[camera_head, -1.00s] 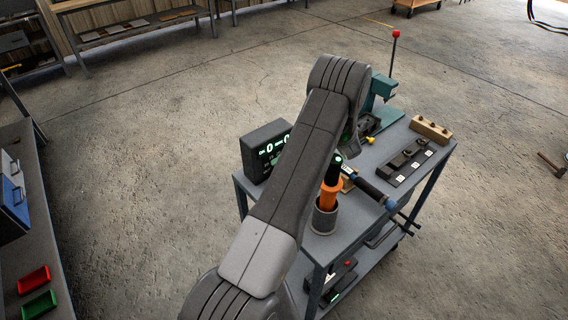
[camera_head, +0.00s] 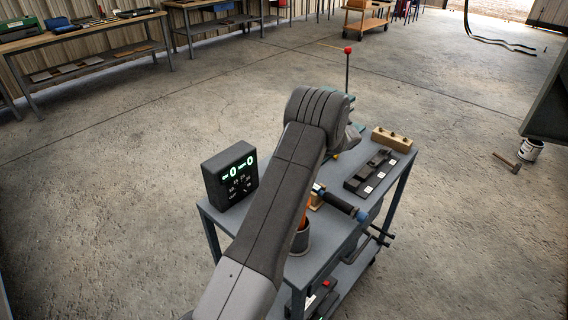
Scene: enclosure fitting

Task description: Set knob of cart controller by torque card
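The knob is too small to make out clearly. I cannot pick out a torque card for certain.
A torque tool with a black grip (camera_head: 340,203) lies by a grey cup (camera_head: 300,238). A black rack (camera_head: 371,174) with white labels and a wooden block (camera_head: 392,139) stand at the right. A thin post with a red ball (camera_head: 347,50) rises behind my arm.

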